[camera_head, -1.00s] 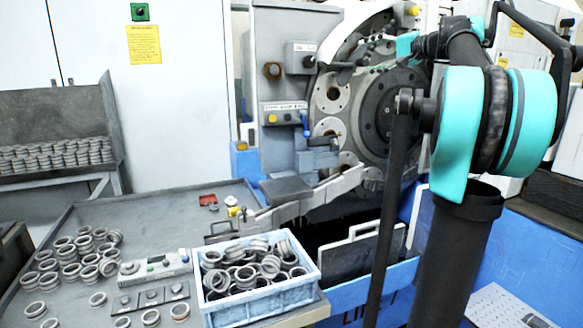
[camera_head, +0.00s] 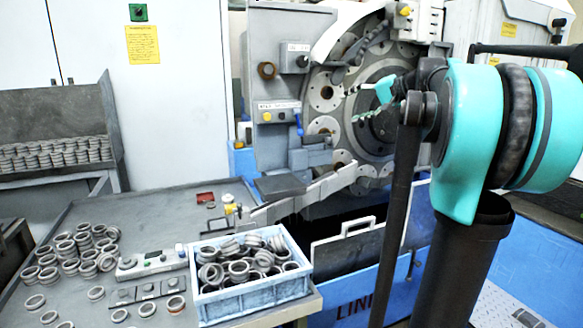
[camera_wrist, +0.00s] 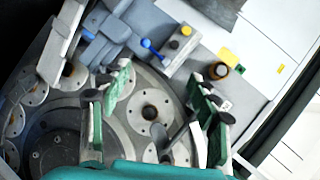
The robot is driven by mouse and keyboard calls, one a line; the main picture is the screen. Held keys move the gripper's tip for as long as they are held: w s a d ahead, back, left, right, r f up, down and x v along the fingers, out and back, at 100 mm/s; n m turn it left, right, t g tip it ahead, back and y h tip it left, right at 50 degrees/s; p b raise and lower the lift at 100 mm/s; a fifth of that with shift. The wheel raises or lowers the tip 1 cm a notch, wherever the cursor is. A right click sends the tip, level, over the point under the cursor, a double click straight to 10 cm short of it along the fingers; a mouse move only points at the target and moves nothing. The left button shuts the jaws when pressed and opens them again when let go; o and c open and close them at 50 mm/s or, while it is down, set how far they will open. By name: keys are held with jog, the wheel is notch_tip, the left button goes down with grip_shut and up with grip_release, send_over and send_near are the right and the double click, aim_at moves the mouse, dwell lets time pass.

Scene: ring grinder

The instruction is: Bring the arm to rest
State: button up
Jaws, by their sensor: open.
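In the head view my gripper (camera_head: 374,103) shows small in front of the ring grinder (camera_head: 325,92), partly hidden behind my own arm. My arm's large turquoise joint (camera_head: 468,140) fills the right side of that view.
A blue crate (camera_head: 250,307) full of metal rings stands on the grey table (camera_head: 150,215) at the front. Loose rings (camera_head: 75,250) and a control box (camera_head: 152,264) lie left of it. A rack of rings (camera_head: 60,150) stands far left. The table's back left is clear.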

jog(key=s+a+f+n+g+h, duration=0.15)
jog(key=s+f, duration=0.35)
jog(key=f, duration=0.5)
jog(key=s+a+f+g+h, duration=0.15)
jog(key=s+f, duration=0.35)
jog(key=f, duration=0.5)
jog(key=s+a+f+n+g+h, duration=0.15)
jog(key=s+f, duration=0.35)
jog(key=f, duration=0.6)
jog(key=s+d+f+h, duration=0.2)
jog(key=s+f, duration=0.6)
jog(key=f, duration=0.1)
jog(key=s+d+f+n+h, duration=0.1)
jog(key=s+d+f+h, duration=0.1)
jog(key=s+f, duration=0.7)
jog(key=shift+s+h, duration=0.3)
jog(key=shift+h, duration=0.35)
